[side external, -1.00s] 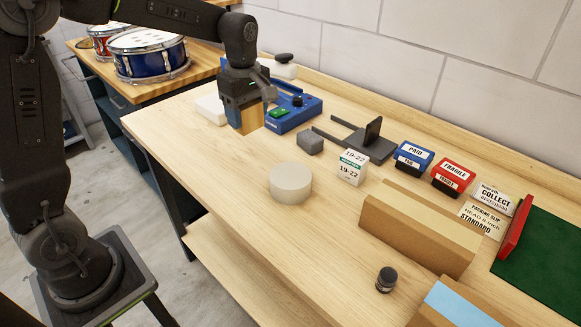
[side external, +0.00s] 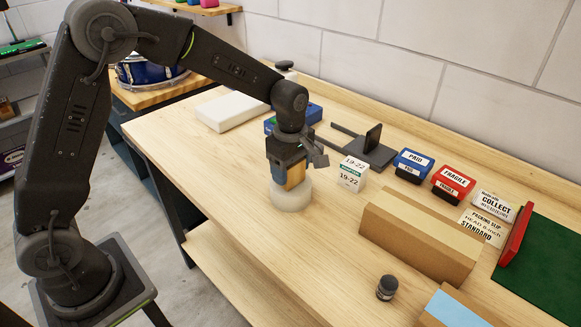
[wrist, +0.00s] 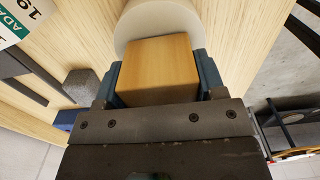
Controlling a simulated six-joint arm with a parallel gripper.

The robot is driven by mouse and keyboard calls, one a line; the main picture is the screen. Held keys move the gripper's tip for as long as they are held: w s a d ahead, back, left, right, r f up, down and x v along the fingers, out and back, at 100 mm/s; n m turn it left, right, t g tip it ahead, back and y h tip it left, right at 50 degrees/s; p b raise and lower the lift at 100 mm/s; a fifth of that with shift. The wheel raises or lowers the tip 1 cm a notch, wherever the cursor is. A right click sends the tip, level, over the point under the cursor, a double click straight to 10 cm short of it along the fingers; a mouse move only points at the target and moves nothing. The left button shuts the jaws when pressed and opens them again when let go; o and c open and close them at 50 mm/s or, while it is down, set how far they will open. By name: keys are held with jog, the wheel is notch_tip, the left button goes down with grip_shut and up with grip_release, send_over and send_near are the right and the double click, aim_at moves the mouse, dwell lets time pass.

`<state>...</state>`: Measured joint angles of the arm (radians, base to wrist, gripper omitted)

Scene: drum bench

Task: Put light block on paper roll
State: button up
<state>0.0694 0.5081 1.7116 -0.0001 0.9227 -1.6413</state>
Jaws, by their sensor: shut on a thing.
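The light wooden block (side external: 296,173) is held in my gripper (side external: 288,180), and its broad face shows between the two fingers in the wrist view (wrist: 160,68). The paper roll (side external: 291,198) is a short off-white cylinder standing on the bench. In the side view the block is over the paper roll, its lower end close to the roll's top. I cannot tell whether they touch. In the wrist view part of the roll (wrist: 150,18) shows beyond the block, and the rest is hidden behind it.
A white and green box marked 19-22 (side external: 352,174) stands just right of the roll. A cardboard box (side external: 420,235) lies further right, with a dark small jar (side external: 387,288) in front. A blue device (side external: 312,112) and a white slab (side external: 232,110) are behind. Bench left of the roll is clear.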

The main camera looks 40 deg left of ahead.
jog(key=shift+f, duration=0.15)
jog(key=o, duration=0.9)
jog(key=shift+o, duration=0.2)
